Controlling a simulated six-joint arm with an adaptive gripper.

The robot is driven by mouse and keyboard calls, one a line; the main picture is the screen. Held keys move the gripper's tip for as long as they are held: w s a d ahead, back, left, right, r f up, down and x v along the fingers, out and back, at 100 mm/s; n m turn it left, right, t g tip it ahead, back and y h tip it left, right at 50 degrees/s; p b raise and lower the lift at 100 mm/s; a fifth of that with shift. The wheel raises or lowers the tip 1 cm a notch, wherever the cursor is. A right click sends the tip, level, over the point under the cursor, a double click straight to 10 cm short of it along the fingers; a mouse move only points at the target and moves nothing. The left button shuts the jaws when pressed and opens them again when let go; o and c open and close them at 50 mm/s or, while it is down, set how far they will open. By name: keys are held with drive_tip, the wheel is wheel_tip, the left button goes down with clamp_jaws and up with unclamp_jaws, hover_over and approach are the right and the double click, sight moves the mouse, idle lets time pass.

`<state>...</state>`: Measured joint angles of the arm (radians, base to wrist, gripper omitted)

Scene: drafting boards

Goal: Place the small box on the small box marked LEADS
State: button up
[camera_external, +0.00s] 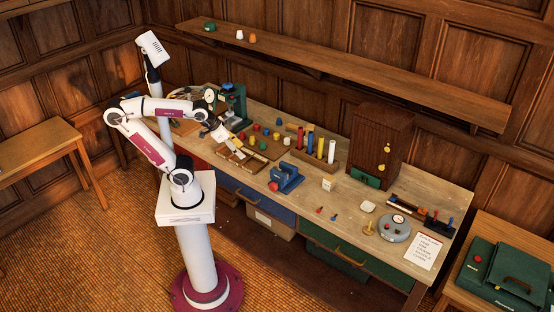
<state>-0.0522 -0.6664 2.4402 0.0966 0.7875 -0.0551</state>
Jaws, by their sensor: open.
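A small pale box (328,184) sits on the workbench to the right of the blue vise-like tool. A rounded whitish object (367,206) lies farther right; I cannot tell if it is a box. No LEADS lettering can be read at this size, so I cannot tell which thing bears it. My gripper (223,135) is over the left part of the bench, near a wooden tray, well to the left of the pale box. It is open, and nothing shows held in it. Its fingertips are small and partly merge with the things behind.
A blue vise-like tool (286,178) stands near the front edge. Upright coloured cylinders (320,147) and a dark wooden cabinet (381,143) stand behind. A round grey device (396,228) and a paper sheet (422,250) are at the right.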

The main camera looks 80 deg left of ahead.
drive_tip(key=s+d+f+g+h, duration=0.1)
drive_tip(key=s+d+f, duration=0.1)
drive_tip(key=s+d, duration=0.1)
drive_tip(key=shift+s+d+f+m, duration=0.2)
drive_tip(key=shift+s+m, duration=0.1)
drive_tip(key=shift+s, duration=0.5)
drive_tip(key=shift+a, duration=0.1)
idle(0.5)
